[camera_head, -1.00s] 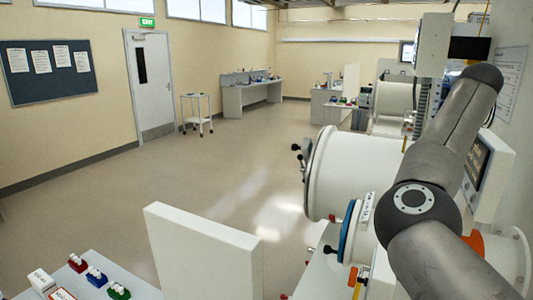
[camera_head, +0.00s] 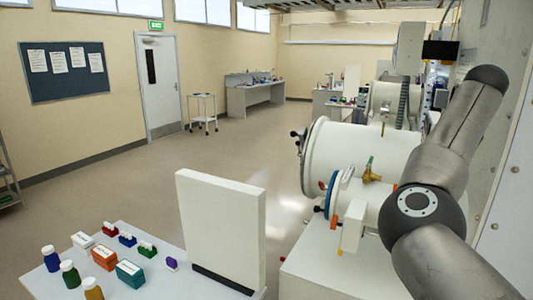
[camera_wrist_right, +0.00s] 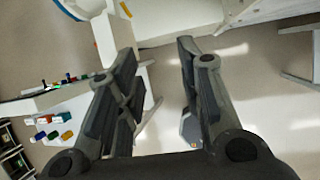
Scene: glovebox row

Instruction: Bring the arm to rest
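My right arm (camera_head: 440,180) comes in from the lower right of the head view, bent at the elbow, and stands in front of the white glovebox chamber (camera_head: 350,160). Its gripper is hidden in the head view. In the right wrist view, my right gripper (camera_wrist_right: 155,75) is open, its two fingers wide apart with nothing between them but floor in the distance. My left gripper is not in view.
A white table (camera_head: 150,275) with bottles, small boxes and coloured racks stands at the lower left. A white upright panel (camera_head: 222,230) rises at its right end. Open floor (camera_head: 200,165) lies beyond, with a small trolley (camera_head: 203,112) near the door.

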